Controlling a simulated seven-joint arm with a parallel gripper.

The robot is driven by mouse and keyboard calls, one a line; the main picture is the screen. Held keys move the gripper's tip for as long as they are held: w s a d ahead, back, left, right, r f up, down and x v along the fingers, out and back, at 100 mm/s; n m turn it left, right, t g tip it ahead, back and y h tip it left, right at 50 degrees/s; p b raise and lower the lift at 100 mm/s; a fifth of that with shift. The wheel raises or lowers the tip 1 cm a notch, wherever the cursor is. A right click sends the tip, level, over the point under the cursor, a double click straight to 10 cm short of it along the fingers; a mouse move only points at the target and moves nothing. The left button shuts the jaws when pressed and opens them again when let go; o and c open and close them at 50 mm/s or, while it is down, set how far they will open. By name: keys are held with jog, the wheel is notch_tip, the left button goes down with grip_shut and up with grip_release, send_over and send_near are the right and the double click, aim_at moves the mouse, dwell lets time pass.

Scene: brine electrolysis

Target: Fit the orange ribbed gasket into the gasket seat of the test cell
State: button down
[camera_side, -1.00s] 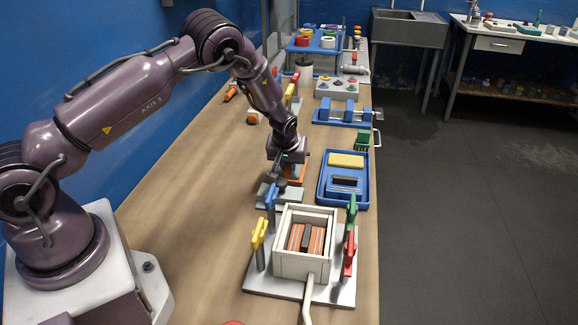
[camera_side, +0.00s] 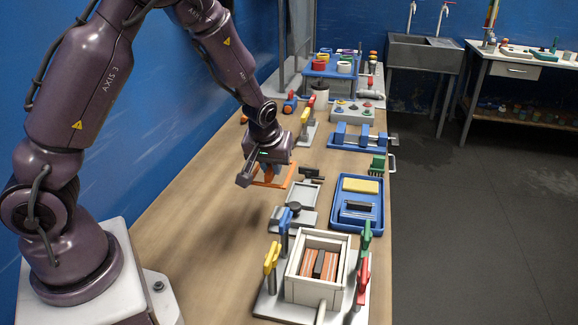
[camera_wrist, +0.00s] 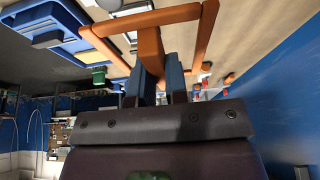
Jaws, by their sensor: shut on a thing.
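The orange gasket (camera_side: 288,178) is a thin rectangular frame with a tab. My gripper (camera_side: 266,168) is shut on it and holds it above the bench. In the wrist view my gripper (camera_wrist: 160,72) pinches the tab, and the frame of the gasket (camera_wrist: 205,32) spreads out past the fingertips. A grey fixture (camera_side: 303,194) with a shallow framed recess and a dark knob lies on the bench, right of and below the gasket. A white open box (camera_side: 334,240) with orange and dark plates inside stands nearer. I cannot tell for sure which is the test cell.
Yellow, blue, green (camera_side: 366,238) and red clamp handles stand around the white box. A blue tray (camera_side: 345,217) with a yellow block lies right of the fixture. A blue vice-like device (camera_side: 358,137) is farther back. The bench left of the fixture is clear.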

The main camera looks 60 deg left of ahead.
jog(key=s+d+r+m+g+h, duration=0.35)
jog(key=s+d+m, duration=0.5)
jog(key=m, duration=0.95)
jog(key=s+d+r+m+g+h, duration=0.35)
jog(key=s+d+m, duration=0.45)
jog(key=m, duration=1)
send_over(319, 264)
jog(key=a, duration=0.1)
jog(key=shift+t+y, duration=0.3)
notch_tip(319, 264, down, 9)
jog(key=shift+r, duration=0.2)
jog(key=shift+w+f, duration=0.35)
jog(key=shift+f, duration=0.05)
jog(key=shift+w+f, duration=0.1)
jog(key=shift+f, duration=1.45)
jog(key=shift+f, duration=0.15)
